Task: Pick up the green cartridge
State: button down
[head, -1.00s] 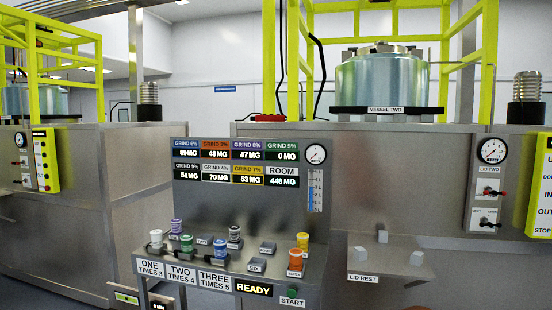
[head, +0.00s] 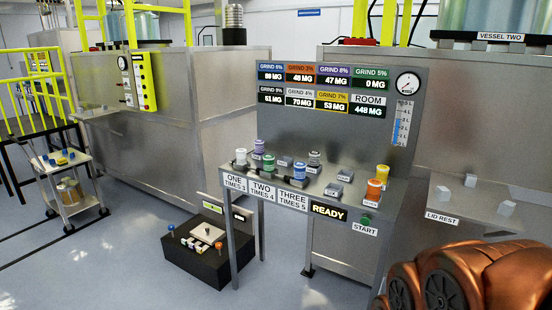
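The green cartridge (head: 268,163) is a small upright cylinder on the shelf of the metal console, left of its middle, behind the label TWO. A white cartridge (head: 240,157) stands to its left and a purple one (head: 260,146) just behind it. A grey cartridge (head: 314,158) stands farther right. An orange cartridge (head: 374,188) and a yellow one (head: 382,172) stand at the right end. My gripper does not show; a large copper-coloured part, apparently of my arm, fills the bottom right corner.
The console shelf (head: 325,205) stands on thin legs, with a display panel (head: 290,125) behind. A black box (head: 200,260) sits on the floor at its left. A small cart (head: 70,185) stands at far left. The lid rest (head: 485,205) is at right. Floor at lower left is clear.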

aim_at(268, 160)
jog(key=u, duration=0.15)
jog(key=i, duration=0.25)
jog(key=u, duration=1.05)
jog(key=i, duration=1.9)
jog(key=z, duration=0.55)
